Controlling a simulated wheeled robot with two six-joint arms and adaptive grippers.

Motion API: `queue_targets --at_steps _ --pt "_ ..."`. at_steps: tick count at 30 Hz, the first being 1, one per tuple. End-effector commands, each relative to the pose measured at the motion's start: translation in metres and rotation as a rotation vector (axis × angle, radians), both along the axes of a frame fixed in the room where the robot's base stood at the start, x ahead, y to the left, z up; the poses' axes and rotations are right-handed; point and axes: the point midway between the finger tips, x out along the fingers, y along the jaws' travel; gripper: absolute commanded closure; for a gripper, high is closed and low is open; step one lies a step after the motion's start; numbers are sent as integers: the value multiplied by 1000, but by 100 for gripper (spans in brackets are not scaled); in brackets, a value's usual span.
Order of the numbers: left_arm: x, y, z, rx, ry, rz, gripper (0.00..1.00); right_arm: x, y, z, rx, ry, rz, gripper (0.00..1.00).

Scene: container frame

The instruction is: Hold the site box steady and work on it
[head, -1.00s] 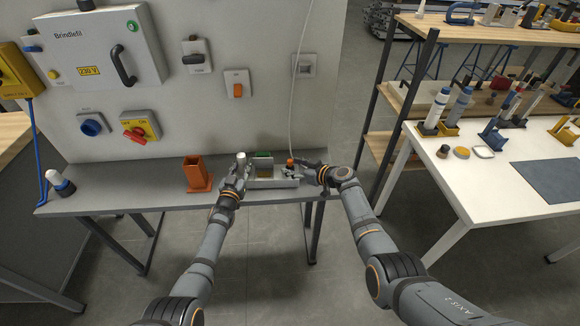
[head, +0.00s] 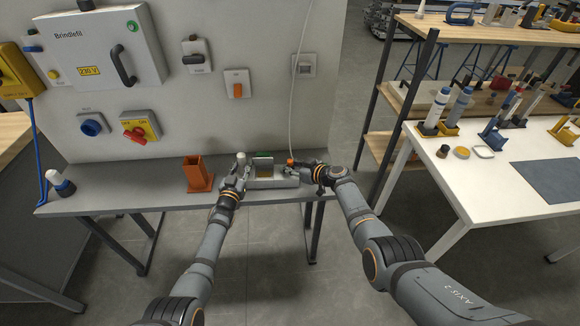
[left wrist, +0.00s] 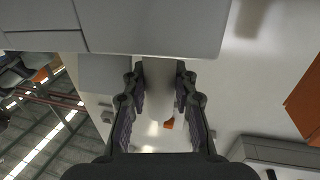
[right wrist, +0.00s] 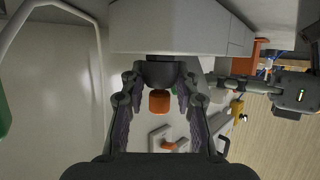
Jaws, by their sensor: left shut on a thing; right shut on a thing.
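The pale grey site box (head: 272,183) is near the front edge of the grey bench, between my two grippers. A panel stands up from it, with a little green behind. My left gripper (head: 240,168) is shut on a white cylinder at the box's left end; the cylinder (left wrist: 158,82) also shows between its fingers in the left wrist view. My right gripper (head: 297,167) is shut on a dark part with an orange end (right wrist: 159,102) at the box's right end. My grippers hide part of both box ends.
An orange holder (head: 197,175) stands on the bench (head: 130,187) left of the box. A thin pale cable (head: 295,95) hangs down near my right gripper. Switches and a Brindlefil cabinet (head: 100,45) are on the wall panel behind. A white table (head: 480,180) stands at the right.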

Motion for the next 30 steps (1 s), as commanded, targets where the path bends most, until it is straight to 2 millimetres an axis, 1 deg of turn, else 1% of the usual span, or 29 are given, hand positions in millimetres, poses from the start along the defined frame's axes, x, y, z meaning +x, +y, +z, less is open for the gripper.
queue_targets --at_steps 1,5,8,12,18,30 --pt "1 0 3 -3 -5 0 100 0 -1 0 0 0 -1 100" --pt "1 0 3 -2 -6 -1 100 -1 1 -2 -4 3 -30 100" --pt "1 0 3 -2 -6 -1 100 -2 2 -3 -4 5 -105 100" --pt "1 0 3 -2 -6 -1 100 -2 2 -3 -4 6 -262 100" --pt "1 0 3 -3 -7 -1 100 -1 0 -2 -4 8 -378 100" --pt "1 0 3 -4 -5 0 100 0 -1 -1 -4 4 -405 100"
